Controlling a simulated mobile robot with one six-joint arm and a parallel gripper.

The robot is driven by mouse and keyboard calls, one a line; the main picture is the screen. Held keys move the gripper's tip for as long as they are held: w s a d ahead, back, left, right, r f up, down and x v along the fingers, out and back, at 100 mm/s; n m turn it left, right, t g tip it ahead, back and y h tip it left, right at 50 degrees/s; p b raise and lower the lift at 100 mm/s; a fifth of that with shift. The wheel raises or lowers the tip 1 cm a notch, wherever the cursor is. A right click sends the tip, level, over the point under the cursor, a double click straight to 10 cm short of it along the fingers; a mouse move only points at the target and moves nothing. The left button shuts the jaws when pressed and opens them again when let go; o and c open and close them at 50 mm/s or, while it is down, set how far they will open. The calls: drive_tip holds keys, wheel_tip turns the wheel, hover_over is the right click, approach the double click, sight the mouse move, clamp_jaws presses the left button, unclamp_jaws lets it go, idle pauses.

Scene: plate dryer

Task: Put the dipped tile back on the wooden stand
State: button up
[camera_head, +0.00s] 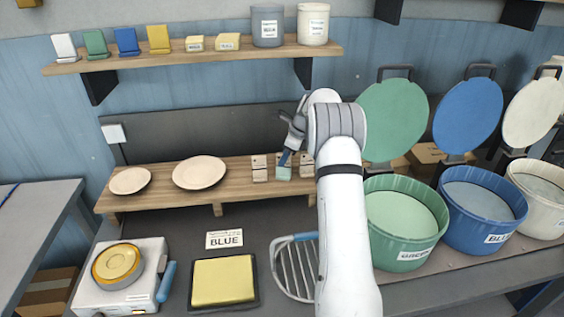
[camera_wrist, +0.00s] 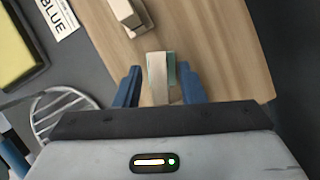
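The dipped tile (camera_head: 283,173) is beige above and pale green on its lower part. It stands on the low wooden stand (camera_head: 235,187), between two plain beige tiles. My gripper (camera_head: 287,158) reaches down over it from behind my white arm. In the wrist view the blue fingers of my gripper (camera_wrist: 159,78) are spread on either side of the tile (camera_wrist: 158,75), whose green face shows on its right. A narrow gap shows between the left finger and the tile, so it looks open around the tile. The right finger is very close to it.
A plain beige tile (camera_head: 259,168) is left of the dipped one; another (camera_head: 307,166) is partly behind my arm. Two plates (camera_head: 200,172) lie on the stand's left. Green (camera_head: 405,228), blue (camera_head: 480,212) and white buckets stand right. A BLUE card (camera_head: 224,239) and wire rack (camera_head: 292,262) lie in front.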

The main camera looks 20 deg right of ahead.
drive_tip(key=b+v, duration=0.1)
drive_tip(key=v, duration=0.8)
drive_tip(key=s+a+r+n+h, duration=0.1)
drive_tip(key=s+a+r+n, duration=0.45)
drive_tip(key=s, duration=0.35)
drive_tip(key=s+a+r+n+h, duration=0.1)
drive_tip(key=s+a+r+n, duration=0.5)
drive_tip(key=s, duration=0.3)
drive_tip(key=s+a+f+n, duration=0.2)
drive_tip(key=s+n, duration=0.2)
drive_tip(key=s, duration=0.4)
drive_tip(key=s+a+f+n+h, duration=0.1)
drive_tip(key=s+a+f+n, duration=0.2)
drive_tip(key=s+n, duration=0.2)
drive_tip(key=s+a+f+n+t, duration=0.1)
drive_tip(key=s+n, duration=0.3)
drive_tip(key=s, duration=0.7)
drive_tip(key=shift+s+a+f+h, duration=0.3)
drive_tip(key=shift+a+f+h, duration=0.1)
drive_tip(key=shift+a+f, duration=0.3)
drive_tip(key=shift+f+n+b, duration=0.25)
drive_tip(key=shift+b, duration=0.05)
